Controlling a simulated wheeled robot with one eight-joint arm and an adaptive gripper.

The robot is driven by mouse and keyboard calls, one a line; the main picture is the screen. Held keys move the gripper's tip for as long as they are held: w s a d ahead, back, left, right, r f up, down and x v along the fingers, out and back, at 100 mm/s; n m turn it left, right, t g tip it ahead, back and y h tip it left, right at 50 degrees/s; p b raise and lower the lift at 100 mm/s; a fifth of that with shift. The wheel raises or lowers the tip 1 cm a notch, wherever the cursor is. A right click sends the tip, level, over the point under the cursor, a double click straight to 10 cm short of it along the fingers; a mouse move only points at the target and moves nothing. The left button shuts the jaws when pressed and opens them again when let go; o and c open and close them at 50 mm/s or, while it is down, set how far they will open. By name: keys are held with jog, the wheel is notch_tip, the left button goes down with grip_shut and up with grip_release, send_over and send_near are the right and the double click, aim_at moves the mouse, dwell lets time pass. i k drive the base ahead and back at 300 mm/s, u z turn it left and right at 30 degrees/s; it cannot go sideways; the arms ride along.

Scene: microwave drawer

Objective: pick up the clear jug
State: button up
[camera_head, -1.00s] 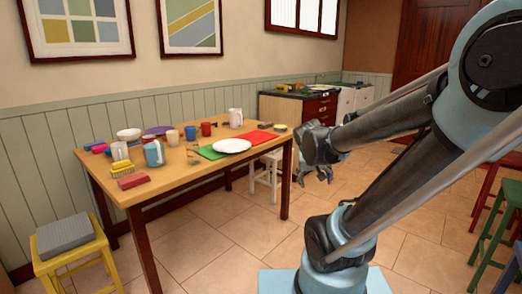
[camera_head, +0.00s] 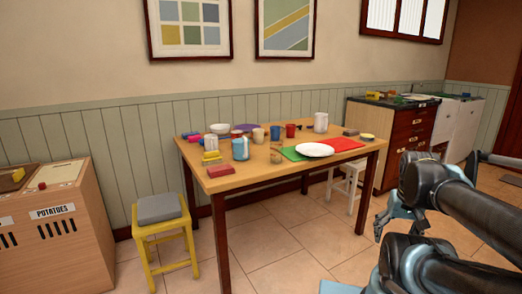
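A wooden table (camera_head: 210,181) stands ahead with crowded tableware. A small see-through vessel (camera_head: 276,156) stands near its front edge, left of the green mat (camera_head: 291,154). It is too small to tell surely whether it is the clear jug. A pale, opaque-looking jug (camera_head: 320,122) stands at the table's back right, and a light blue jug (camera_head: 240,149) at the front left. My gripper (camera_head: 379,228) is at the lower right, off the table and apart from everything on it. Its fingers are small and dark, so its opening is unclear.
A white plate (camera_head: 314,150) lies across the green mat and the red mat (camera_head: 343,144). Cups and blocks crowd the table's left. A yellow stool (camera_head: 160,235) and a potato bin (camera_head: 60,215) stand left, a white stool (camera_head: 346,185) right. Floor in front is clear.

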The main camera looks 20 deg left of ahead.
aim_at(240, 137)
jog(key=u, duration=1.3)
jog(key=k, duration=1)
jog(key=z, duration=0.3)
jog(key=i, duration=1)
jog(key=u, duration=0.05)
